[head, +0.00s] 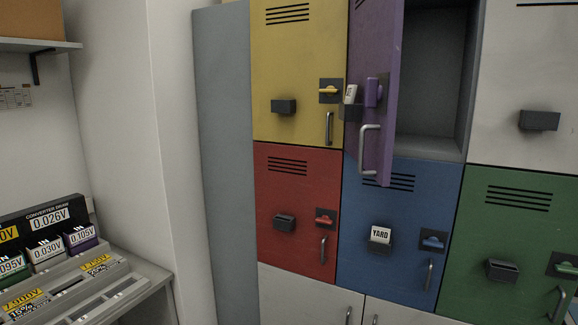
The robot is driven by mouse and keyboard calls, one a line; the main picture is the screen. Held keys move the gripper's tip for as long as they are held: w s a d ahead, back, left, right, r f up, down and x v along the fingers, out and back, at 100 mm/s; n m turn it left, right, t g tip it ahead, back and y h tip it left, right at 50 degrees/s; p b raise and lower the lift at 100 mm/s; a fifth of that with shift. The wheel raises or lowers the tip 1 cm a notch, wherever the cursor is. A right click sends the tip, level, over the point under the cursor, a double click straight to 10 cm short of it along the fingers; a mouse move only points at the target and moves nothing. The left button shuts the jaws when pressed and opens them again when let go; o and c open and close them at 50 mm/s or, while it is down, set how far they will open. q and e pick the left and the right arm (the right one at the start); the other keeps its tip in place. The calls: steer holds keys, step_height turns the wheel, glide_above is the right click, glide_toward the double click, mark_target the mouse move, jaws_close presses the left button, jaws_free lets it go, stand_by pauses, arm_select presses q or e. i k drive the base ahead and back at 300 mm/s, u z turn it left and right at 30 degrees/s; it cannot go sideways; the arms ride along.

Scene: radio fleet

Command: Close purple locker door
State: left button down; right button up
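The purple locker door (378,135) stands open at the upper middle of the head view, swung outward and seen nearly edge-on. It has a silver handle (369,148), a purple latch (372,92) and a dark card holder with a white card (350,95). The grey locker compartment (428,85) behind it is visible to its right and looks empty in the part that shows. The top of the door is cut off by the frame. Neither of my grippers shows in the head view.
Yellow (290,70), red (290,195), blue (395,215) and green (515,235) locker doors around it are shut. The blue one holds a "YARD" card (380,235). A bench with voltage-labelled blocks (80,270) stands at lower left, beside a white wall (165,150).

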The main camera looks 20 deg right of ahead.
mark_target(376, 30)
steer(key=u, duration=0.35)
steer(key=i, duration=0.7)
steer(key=z, duration=0.7)
steer(key=i, duration=0.5)
steer(key=z, duration=0.6)
